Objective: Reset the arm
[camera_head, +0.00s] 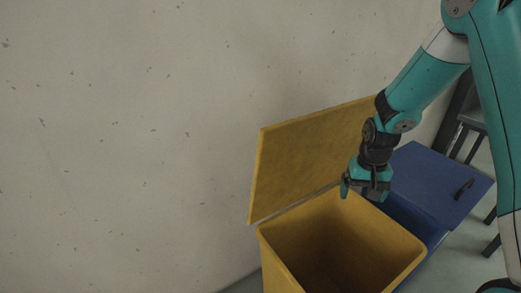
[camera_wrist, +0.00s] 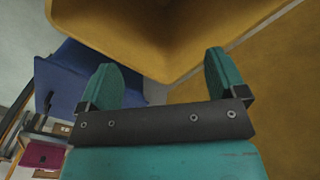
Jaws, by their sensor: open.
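My gripper (camera_head: 363,190) hangs at the rear rim of an open yellow bin (camera_head: 408,255) in the head view, beside its raised lid. In the wrist view my gripper (camera_wrist: 168,82) shows two teal fingers spread wide apart with nothing between them. The yellow bin (camera_wrist: 110,18) fills the top of that view, just beyond the fingertips. The part of the bin's inside that shows looks empty; its lower part is dark. My arm reaches down from the upper right of the head view.
The yellow lid (camera_head: 300,160) stands open behind the bin, close to my gripper. A blue bin (camera_head: 435,185) with a shut lid and dark handle stands to the right. A pale speckled wall (camera_head: 120,140) is behind. Dark stool legs (camera_head: 491,230) show at the right edge.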

